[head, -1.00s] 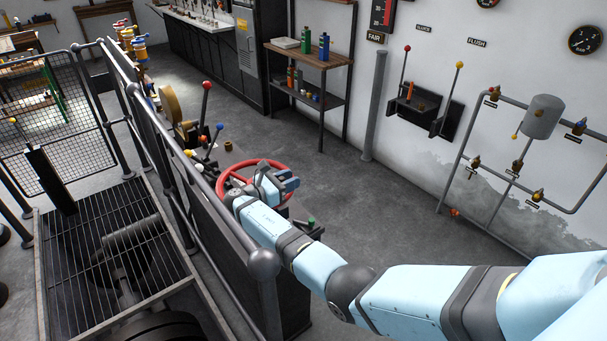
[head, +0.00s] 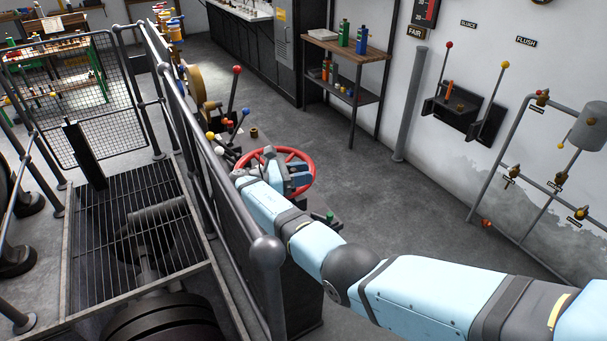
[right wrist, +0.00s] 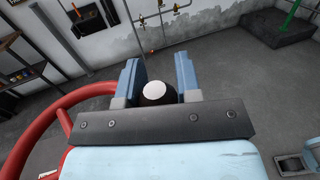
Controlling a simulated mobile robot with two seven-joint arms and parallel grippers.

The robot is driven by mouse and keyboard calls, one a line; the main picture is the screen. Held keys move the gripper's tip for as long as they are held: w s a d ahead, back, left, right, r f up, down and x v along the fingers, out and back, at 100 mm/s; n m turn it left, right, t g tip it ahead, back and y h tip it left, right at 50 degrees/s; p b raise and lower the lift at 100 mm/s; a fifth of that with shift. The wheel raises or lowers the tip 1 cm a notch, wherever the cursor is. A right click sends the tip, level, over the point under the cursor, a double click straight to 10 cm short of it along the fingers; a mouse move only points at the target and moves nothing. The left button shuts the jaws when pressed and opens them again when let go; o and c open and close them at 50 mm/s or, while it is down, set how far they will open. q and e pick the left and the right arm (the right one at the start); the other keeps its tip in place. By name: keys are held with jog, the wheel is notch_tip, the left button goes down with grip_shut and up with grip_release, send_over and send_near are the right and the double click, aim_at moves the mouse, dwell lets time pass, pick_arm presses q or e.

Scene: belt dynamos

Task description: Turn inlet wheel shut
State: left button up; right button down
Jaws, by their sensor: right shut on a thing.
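The red handwheel (head: 308,160) sits on the near end of the control bench behind the railing; its rim and spokes show. In the right wrist view its red rim (right wrist: 33,133) curves in from the left. My right gripper (head: 299,180) is at the right side of the wheel. In the right wrist view its blue fingers (right wrist: 158,82) stand either side of a dark knob with a white top (right wrist: 155,92), and they are shut on it. My forearm and hand hide the wheel's near side. My left gripper is not in view.
A grey railing (head: 268,250) runs along the left of my arm, beside a floor grating (head: 110,230). Levers with red and blue knobs (head: 237,70) stand just beyond the wheel. A shelf (head: 345,55) and wall pipes (head: 500,165) stand farther off. Floor right of the wheel is clear.

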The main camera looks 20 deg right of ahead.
jog(key=shift+s+d+f, duration=0.1)
jog(key=shift+s+f, duration=0.25)
jog(key=shift+f, duration=0.2)
jog(key=c, duration=1.1)
grip_release()
jog(key=shift+c, duration=0.2)
jog(key=o, duration=0.3)
jog(key=shift+s+d+r, duration=0.1)
jog(key=shift+s+r, duration=0.1)
jog(key=shift+r, duration=0.05)
jog(key=shift+o, duration=0.2)
jog(key=shift+w+r, duration=0.1)
jog(key=shift+r, duration=0.05)
jog(key=shift+r, duration=0.15)
jog(key=shift+w, duration=0.1)
